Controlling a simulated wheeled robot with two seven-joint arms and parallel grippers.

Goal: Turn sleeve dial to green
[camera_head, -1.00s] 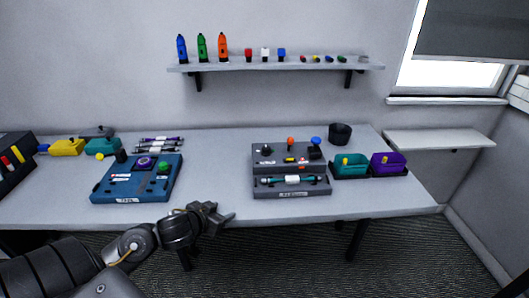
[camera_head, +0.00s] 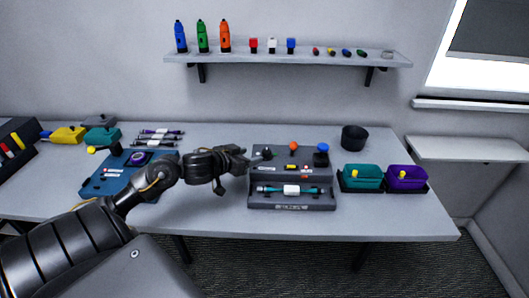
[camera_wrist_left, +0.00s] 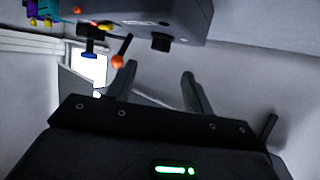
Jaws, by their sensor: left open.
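A dark grey machine (camera_head: 292,205) stands on the table, holding a teal cable with a white sleeve (camera_head: 291,190). On its rear deck are a black dial (camera_head: 267,153), an orange-topped knob (camera_head: 293,146) and a blue-topped knob (camera_head: 321,148). The dial's setting is too small to read. My left gripper (camera_head: 254,162) is open just left of the black dial, pointing right. In the wrist view the machine is seen tilted, with a black knob (camera_wrist_left: 160,42) just beyond the open fingers (camera_wrist_left: 158,76). Nothing is between them. My right gripper is out of view.
A blue fixture (camera_head: 97,186) lies left, partly behind my left arm. Teal (camera_head: 361,182) and purple (camera_head: 406,184) bins and a black cup (camera_head: 354,138) stand right of the machine. A wall shelf (camera_head: 285,60) hangs above. Table front right is clear.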

